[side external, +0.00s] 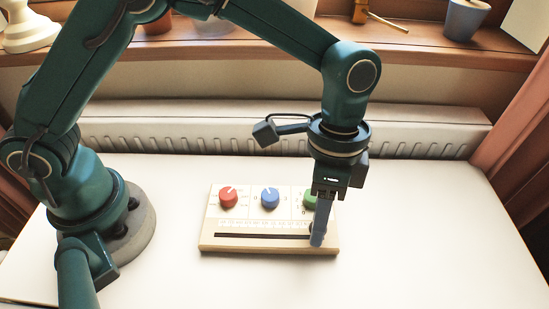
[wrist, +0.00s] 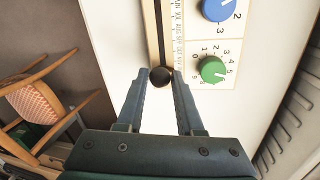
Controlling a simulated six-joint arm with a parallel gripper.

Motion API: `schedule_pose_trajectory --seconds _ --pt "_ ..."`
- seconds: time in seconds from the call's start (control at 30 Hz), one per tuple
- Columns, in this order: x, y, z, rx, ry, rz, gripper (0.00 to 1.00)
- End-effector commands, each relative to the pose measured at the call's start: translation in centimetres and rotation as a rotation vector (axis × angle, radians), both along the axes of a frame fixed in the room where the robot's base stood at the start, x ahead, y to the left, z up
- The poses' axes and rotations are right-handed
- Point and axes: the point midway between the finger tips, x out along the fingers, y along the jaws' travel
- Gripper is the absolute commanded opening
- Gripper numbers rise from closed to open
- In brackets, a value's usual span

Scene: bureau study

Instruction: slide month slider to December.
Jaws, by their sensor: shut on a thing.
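The month slider is a round dark knob (wrist: 160,77) on a long dark slot (side external: 260,235) in a pale wooden panel (side external: 230,249). A strip of small month labels (side external: 262,224) runs along the slot. My gripper (side external: 317,240) points down at the right end of the panel. In the wrist view my gripper (wrist: 161,75) has one finger on each side of the knob, shut on it. The knob is at the late-months end of the strip, but the exact label beside it is too small to read surely. In the side view the fingers mostly hide the knob.
The white table (side external: 420,240) is clear around the panel. A radiator (side external: 230,130) runs behind it.

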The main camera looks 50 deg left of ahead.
Motion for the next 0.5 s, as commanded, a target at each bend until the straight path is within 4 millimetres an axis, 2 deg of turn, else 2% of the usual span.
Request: schedule_pose_trajectory --seconds 0.4,0.43,0.47,0.5 --pt "0.40 -0.42 0.01 -0.001 -0.001 0.000 0.00" --pt "0.40 -0.42 0.02 -0.001 -0.001 0.000 0.47" --pt "0.40 -0.42 0.02 -0.001 -0.001 0.000 0.59" --pt "0.39 -0.41 0.01 -0.001 -0.001 0.000 0.66"
